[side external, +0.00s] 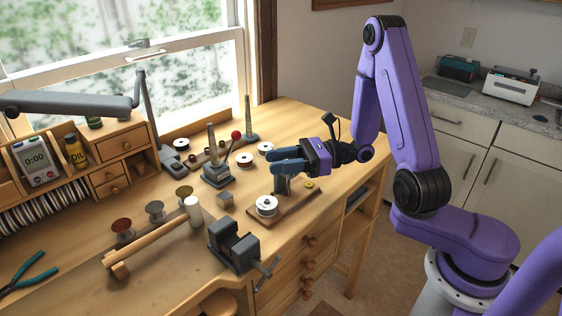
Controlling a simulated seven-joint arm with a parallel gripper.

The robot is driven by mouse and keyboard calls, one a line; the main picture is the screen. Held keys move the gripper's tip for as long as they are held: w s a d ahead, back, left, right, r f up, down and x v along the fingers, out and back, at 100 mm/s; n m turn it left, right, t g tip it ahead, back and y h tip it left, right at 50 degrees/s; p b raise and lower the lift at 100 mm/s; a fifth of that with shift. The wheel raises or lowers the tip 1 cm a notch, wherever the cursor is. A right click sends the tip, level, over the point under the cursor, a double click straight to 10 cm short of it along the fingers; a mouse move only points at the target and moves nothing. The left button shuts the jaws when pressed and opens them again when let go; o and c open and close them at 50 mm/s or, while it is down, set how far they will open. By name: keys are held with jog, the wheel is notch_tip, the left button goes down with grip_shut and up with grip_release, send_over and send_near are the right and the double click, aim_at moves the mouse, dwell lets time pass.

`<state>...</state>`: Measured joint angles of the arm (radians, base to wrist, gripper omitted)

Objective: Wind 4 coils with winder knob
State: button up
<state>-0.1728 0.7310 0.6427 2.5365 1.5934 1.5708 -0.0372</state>
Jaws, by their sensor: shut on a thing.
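A small wooden board (296,211) on the bench carries a white spool (267,205), an upright grey bracket (281,186) and a small yellow disc (309,186); it looks like the winder. My gripper (276,160) has blue fingers that point left, just above the grey bracket. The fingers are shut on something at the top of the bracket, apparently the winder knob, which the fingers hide. The wire and the number of coils are too small to tell.
A grey vise (233,245) stands in front of the board, near the bench edge. A grey stand with a post (216,168) and a red-balled lever (236,135) are behind. Loose spools (244,160) lie nearby. A wooden bar (155,241) lies left. The bench's right end is clear.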

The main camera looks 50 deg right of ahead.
jog(key=shift+w+d+m+t+h, duration=0.1)
jog(key=shift+m+t+h, duration=1.1)
jog(key=shift+t+h, duration=0.1)
jog(key=shift+w+d+m+t+h, duration=0.1)
jog(key=shift+m+t+h, duration=1.1)
jog(key=shift+t+h, duration=0.1)
jog(key=shift+w+d+m+t+h, duration=0.1)
jog(key=shift+d+m+t+h, duration=0.1)
jog(key=shift+m+t+h, duration=0.95)
jog(key=shift+d+h, duration=0.1)
jog(key=shift+h, duration=0.55)
jog(key=o, duration=1)
jog(key=shift+c, duration=0.2)
jog(key=shift+n+g+y, duration=0.35)
jog(key=shift+g+y, duration=0.1)
jog(key=shift+y, duration=0.25)
jog(key=shift+a+n+g+y, duration=0.2)
jog(key=shift+n+g+y, duration=0.9)
jog(key=shift+y, duration=0.5)
jog(key=shift+a+n+g+y, duration=0.15)
jog(key=shift+n+g+y, duration=0.65)
jog(key=shift+n+y, duration=0.25)
